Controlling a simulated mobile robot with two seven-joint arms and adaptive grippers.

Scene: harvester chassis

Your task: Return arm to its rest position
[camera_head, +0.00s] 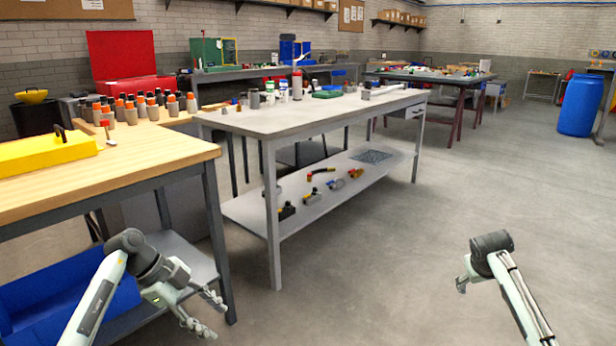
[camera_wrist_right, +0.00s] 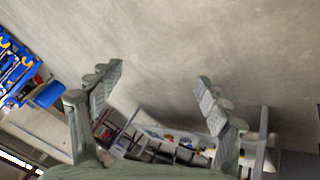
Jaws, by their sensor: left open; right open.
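My left gripper (camera_head: 208,316) is at the lower left in the head view, low beside the wooden bench's legs and the blue bin. Its fingers are apart and nothing is between them. My right arm comes in at the lower right of the head view, over bare floor. Its gripper is mostly hidden behind the wrist there. In the right wrist view my right gripper (camera_wrist_right: 160,88) shows two spread fingers with nothing between them. Neither gripper touches an object.
A wooden bench (camera_head: 165,150) with a yellow box (camera_head: 45,155) stands at left, above a blue bin (camera_head: 35,305). A grey workbench (camera_head: 300,115) with a tool-laden lower shelf (camera_head: 375,185) stands in the middle. A blue barrel (camera_head: 580,105) is at far right. The floor (camera_head: 400,270) between is clear.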

